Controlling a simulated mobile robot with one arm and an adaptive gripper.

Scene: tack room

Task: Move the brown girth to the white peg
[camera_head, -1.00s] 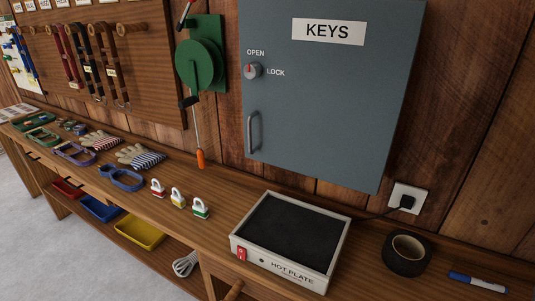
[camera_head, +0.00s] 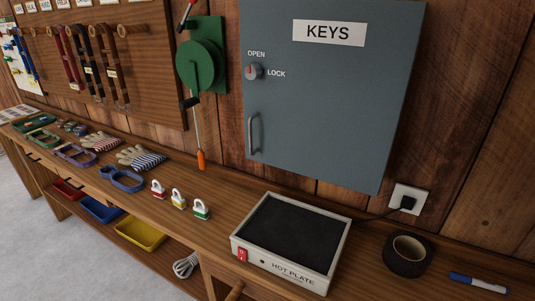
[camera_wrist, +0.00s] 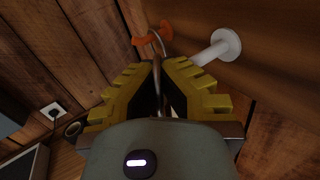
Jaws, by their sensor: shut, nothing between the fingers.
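My gripper (camera_wrist: 160,65) shows in the wrist view with yellow ribbed fingers. Its tips meet in the upper middle, and it holds nothing. A white peg (camera_wrist: 214,47) with a round base stands out from the wood just right of the tips. An orange peg (camera_wrist: 152,35) is above the tips, with a thin, pale curved piece at it. A thin brownish strip runs down behind the fingers, mostly hidden; I cannot tell whether it is the girth. In the head view, a brown strap (camera_head: 119,80), perhaps the brown girth, hangs on the board beside dark and red straps. The gripper is outside that view.
In the head view, a grey key cabinet (camera_head: 330,110) and a green crank device (camera_head: 201,62) are on the wall. The bench carries a hot plate (camera_head: 341,240), black tape (camera_head: 408,268), several padlocks and gloves. A wall socket (camera_wrist: 54,110) shows in the wrist view.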

